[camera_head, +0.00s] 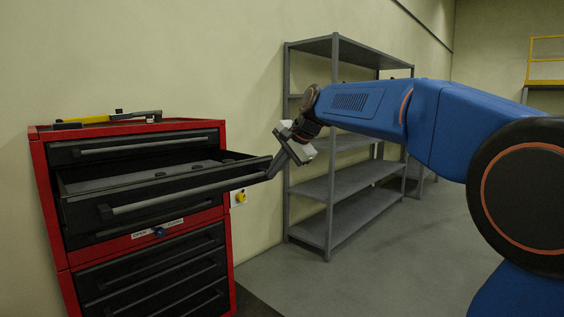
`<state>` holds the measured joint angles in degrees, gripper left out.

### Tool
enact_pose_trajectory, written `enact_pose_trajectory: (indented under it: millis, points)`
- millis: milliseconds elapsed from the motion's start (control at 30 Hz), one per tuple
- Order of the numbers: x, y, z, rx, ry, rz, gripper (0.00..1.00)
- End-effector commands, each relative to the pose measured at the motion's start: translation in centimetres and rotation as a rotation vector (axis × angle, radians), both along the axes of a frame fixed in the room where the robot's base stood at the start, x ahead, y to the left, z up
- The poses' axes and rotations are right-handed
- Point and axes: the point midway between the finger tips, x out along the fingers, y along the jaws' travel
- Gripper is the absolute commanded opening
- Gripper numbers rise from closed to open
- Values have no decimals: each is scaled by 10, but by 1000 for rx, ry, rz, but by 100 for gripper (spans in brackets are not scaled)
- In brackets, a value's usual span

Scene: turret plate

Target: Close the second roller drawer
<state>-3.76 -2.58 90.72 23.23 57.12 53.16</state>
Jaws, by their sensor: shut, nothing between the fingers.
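The second roller drawer (165,190) of the red and black tool cabinet (45,205) is pulled out, counting from the top. Its long grey bar handle (165,198) runs across the front, and the inside shows a grey floor. My gripper (272,174) is shut and empty at the right end of this drawer's front, close to the end of the handle. I cannot tell whether it touches the drawer. The top drawer (130,147) is shut, and the lower drawers (155,268) are shut.
A yellow and black tool (108,119) lies on the cabinet top. A grey metal shelf unit (328,215) stands against the wall behind my gripper. A yellow knob (240,197) is beside the cabinet. The floor (380,265) in front of the shelf is clear.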

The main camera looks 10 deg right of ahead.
Motion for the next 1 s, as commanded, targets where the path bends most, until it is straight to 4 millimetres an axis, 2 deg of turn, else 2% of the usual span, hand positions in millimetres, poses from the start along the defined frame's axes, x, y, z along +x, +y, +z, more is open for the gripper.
enact_pose_trajectory:
  millis: [100,233,800,1000]
  points:
    - [14,10,-2,0,0,3,0]
    - [23,16,-4,1,-1,1,0]
    - [29,20,-5,0,-1,1,0]
    - [44,30,-6,0,0,2,0]
